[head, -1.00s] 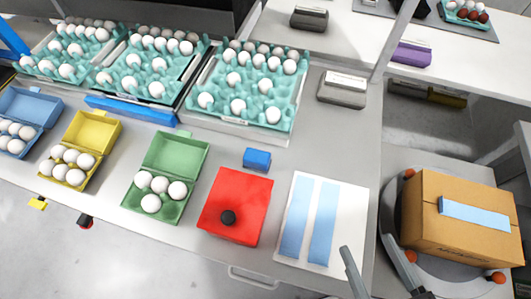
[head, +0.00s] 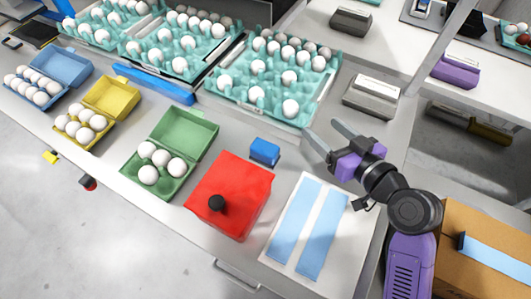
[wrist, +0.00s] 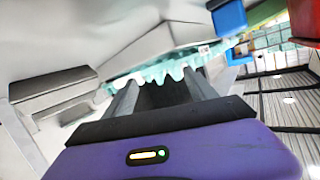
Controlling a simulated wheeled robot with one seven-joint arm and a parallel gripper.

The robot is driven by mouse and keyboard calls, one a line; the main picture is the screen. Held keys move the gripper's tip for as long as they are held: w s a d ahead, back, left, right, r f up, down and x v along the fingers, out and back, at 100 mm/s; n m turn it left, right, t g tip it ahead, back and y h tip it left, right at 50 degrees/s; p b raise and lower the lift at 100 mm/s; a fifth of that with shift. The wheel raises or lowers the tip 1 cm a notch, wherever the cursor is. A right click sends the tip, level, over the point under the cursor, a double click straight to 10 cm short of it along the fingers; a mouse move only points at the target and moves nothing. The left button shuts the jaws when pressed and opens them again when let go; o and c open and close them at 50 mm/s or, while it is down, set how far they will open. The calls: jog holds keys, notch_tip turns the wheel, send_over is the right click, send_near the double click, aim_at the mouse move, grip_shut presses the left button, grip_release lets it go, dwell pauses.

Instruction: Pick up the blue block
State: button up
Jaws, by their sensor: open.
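The small blue block (head: 265,152) lies on the grey counter just behind the red box (head: 232,190), right of the green egg carton. In the wrist view a blue block (wrist: 229,17) shows at the upper right, outside the jaws. My gripper (head: 322,135) is open and empty, above the counter to the right of the block, fingers pointing left and apart from it. In the wrist view my gripper (wrist: 160,92) has its two grey fingers spread with nothing between them.
A green carton (head: 200,130) with several eggs stands left of the red box. A turquoise egg tray (head: 245,97) is behind the block. A white sheet with blue strips (head: 348,250) lies in front of my gripper. A grey device (head: 372,95) stands behind it.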

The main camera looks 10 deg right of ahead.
aim_at(270, 149)
jog(key=s+a+n+g+y, duration=0.1)
jog(key=a+n+g, duration=0.1)
jog(key=s+a+f+n+g+y, duration=0.1)
jog(key=a+n+g+y, duration=0.1)
jog(key=a+n, duration=0.1)
jog(key=s+a+n+g+y, duration=0.2)
jog(key=a+n, duration=0.1)
jog(key=shift+f, duration=0.2)
jog(key=shift+s+a+p+x, duration=0.1)
jog(key=shift+p+x, duration=0.25)
jog(key=shift+x, duration=1.55)
jog(key=shift+s+a+p+x, duration=0.15)
jog(key=shift+p+x, duration=0.15)
jog(key=shift+x, duration=1.55)
jog(key=shift+r, duration=0.1)
grip_shut()
